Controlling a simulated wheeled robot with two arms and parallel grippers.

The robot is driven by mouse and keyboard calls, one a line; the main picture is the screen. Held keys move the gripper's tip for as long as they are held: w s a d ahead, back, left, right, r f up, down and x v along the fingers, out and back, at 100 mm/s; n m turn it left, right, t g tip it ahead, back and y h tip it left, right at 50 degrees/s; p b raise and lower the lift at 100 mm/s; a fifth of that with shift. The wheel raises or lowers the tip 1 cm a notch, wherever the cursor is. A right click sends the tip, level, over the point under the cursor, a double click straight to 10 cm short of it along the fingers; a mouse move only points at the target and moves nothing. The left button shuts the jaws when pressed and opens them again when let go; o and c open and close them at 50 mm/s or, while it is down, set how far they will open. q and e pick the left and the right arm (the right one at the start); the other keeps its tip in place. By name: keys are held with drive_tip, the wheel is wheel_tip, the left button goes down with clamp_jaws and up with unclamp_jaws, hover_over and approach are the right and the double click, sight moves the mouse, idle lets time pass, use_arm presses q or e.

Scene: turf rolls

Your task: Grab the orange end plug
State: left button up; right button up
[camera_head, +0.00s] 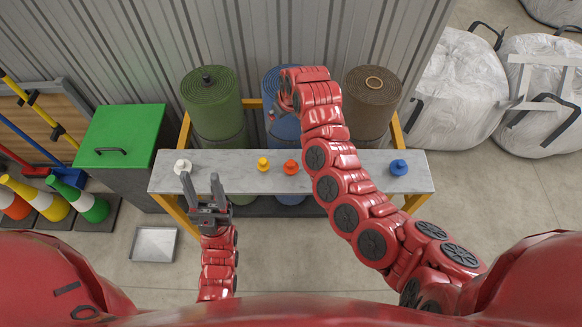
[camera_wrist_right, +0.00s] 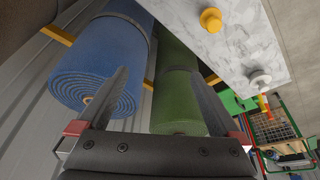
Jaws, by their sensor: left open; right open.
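The orange end plug (camera_head: 291,167) stands on the grey stone shelf (camera_head: 335,180), just right of the yellow plug (camera_head: 263,163). I do not see it in the right wrist view. My left gripper (camera_head: 201,180) is open and empty at the shelf's front left, close to the white plug (camera_head: 182,167). My right gripper (camera_head: 276,110) is beyond the shelf by the blue roll, mostly hidden by its own arm in the head view. In the right wrist view (camera_wrist_right: 158,73) its fingers are open with nothing held between them.
A green roll (camera_head: 212,105), a blue roll (camera_wrist_right: 95,65) and a brown roll (camera_head: 371,100) stand behind the shelf. A blue plug (camera_head: 398,167) sits at the shelf's right. A green-lidded bin (camera_head: 122,135) is at the left. My right arm crosses the shelf between the orange and blue plugs.

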drive_tip(key=s+d+r+n+g+h, duration=0.2)
drive_tip(key=s+d+r+g, duration=0.1)
drive_tip(key=s, duration=0.4)
drive_tip(key=b, duration=0.4)
hover_over(291, 162)
drive_tip(key=f, duration=1)
drive_tip(key=shift+s+d+f, duration=0.1)
drive_tip(key=shift+s+f, duration=0.2)
drive_tip(key=shift+f, duration=0.9)
drive_tip(key=f+p, duration=0.1)
drive_tip(key=f, duration=0.1)
drive_tip(key=f+p, duration=0.1)
drive_tip(key=shift+w+f, duration=0.2)
drive_tip(key=shift+f, duration=0.6)
drive_tip(key=c, duration=1.5)
drive_tip(key=shift+o, duration=0.2)
